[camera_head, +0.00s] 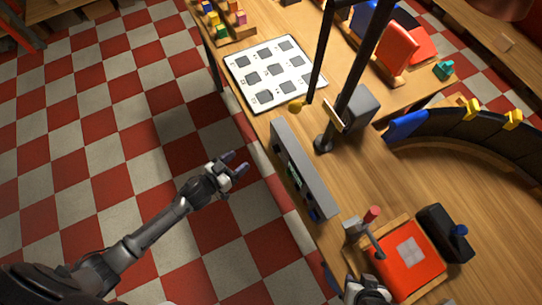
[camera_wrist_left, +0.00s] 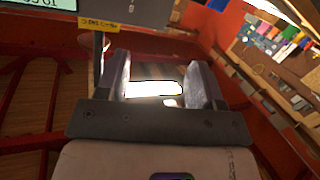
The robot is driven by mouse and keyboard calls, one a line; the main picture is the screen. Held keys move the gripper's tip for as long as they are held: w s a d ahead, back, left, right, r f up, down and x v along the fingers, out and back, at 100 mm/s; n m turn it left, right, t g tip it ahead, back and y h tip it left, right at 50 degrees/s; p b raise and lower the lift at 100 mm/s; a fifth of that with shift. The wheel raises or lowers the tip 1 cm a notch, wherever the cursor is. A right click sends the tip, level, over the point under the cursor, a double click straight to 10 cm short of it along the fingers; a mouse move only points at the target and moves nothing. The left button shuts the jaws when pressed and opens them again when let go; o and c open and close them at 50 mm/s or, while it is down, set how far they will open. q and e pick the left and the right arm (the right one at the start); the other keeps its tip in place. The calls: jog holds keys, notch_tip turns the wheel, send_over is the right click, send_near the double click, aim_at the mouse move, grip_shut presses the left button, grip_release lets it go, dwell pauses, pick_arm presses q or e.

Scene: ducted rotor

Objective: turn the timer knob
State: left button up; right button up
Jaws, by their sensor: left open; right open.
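I cannot make out for certain which part is the timer knob. A long grey panel (camera_head: 303,170) stands along the table's near edge, with small dark and green details on its face. My left gripper (camera_head: 237,163) is open and empty over the floor, left of the panel and apart from it. Its two fingers show apart in the left wrist view (camera_wrist_left: 160,85), with nothing between them. A screen with dark digits (camera_wrist_left: 35,4) is partly in that view at the top left, above a yellow label (camera_wrist_left: 98,23). My right gripper (camera_head: 368,292) is at the bottom edge, partly cut off, beside a red-topped block.
The checkered floor (camera_head: 110,140) left of the table is clear.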

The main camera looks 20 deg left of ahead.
aim_at(276, 149)
pick_arm(q)
notch_tip(276, 149, down, 5)
jog(key=m+h+b, duration=0.2)
jog(key=h+b, duration=0.1)
jog(key=h, duration=0.1)
jog(key=shift+m+g+h, duration=0.4)
jog(key=shift+g+h, duration=0.3)
jog(key=shift+h, duration=0.2)
jog(key=x, duration=1.3)
jog(key=shift+w+a+f, duration=0.2)
jog(key=shift+a+f, duration=0.05)
jog(key=shift+a, duration=0.05)
pick_arm(e)
notch_tip(276, 149, down, 4)
jog(key=shift+f, duration=0.15)
jog(key=shift+d, duration=0.1)
pick_arm(q)
jog(key=shift+c, duration=0.2)
jog(key=c, duration=0.9)
